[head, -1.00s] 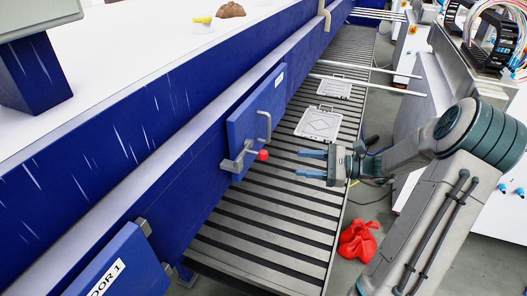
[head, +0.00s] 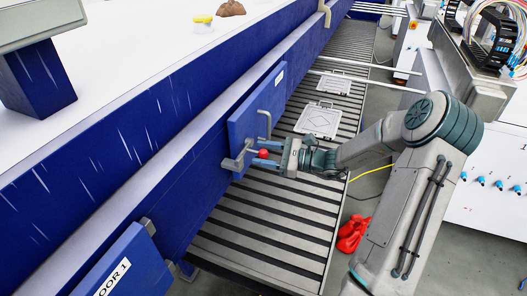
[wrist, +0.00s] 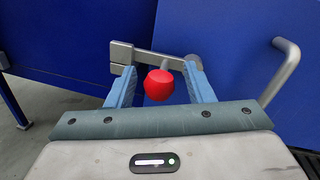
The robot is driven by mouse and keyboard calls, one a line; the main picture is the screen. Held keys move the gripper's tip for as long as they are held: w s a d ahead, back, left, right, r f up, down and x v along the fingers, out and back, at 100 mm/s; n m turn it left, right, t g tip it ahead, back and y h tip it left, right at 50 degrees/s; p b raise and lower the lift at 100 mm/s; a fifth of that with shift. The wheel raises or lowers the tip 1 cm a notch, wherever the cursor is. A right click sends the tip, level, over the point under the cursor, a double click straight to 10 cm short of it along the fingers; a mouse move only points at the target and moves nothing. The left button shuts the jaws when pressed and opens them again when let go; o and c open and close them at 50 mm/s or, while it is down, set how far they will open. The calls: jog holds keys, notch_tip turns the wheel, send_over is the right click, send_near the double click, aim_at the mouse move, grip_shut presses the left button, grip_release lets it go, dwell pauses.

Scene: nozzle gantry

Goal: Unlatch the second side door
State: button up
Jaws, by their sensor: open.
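The second side door (head: 255,108) is a blue panel on the machine's side, with a white label and a grey bar handle (head: 265,122). Its grey latch (head: 235,162) has a red knob (head: 263,154) and sits at the door's lower left corner. My gripper (head: 268,154) is open at the latch. In the wrist view the red knob (wrist: 159,85) stands between my two blue fingers (wrist: 160,85), with a gap on each side. The grey latch arm (wrist: 150,55) crosses behind the knob. The bar handle (wrist: 284,68) is to the right of the fingers.
Door 1 (head: 112,265) is on the near left, with its own latch. A slatted conveyor-like walkway (head: 255,215) runs along the machine, with two grey plates (head: 318,121) farther back. A red crumpled item (head: 352,233) lies on the floor.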

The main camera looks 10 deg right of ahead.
jog(key=shift+w+a, duration=0.1)
jog(key=shift+a, duration=0.05)
jog(key=shift+c, duration=0.3)
grip_shut()
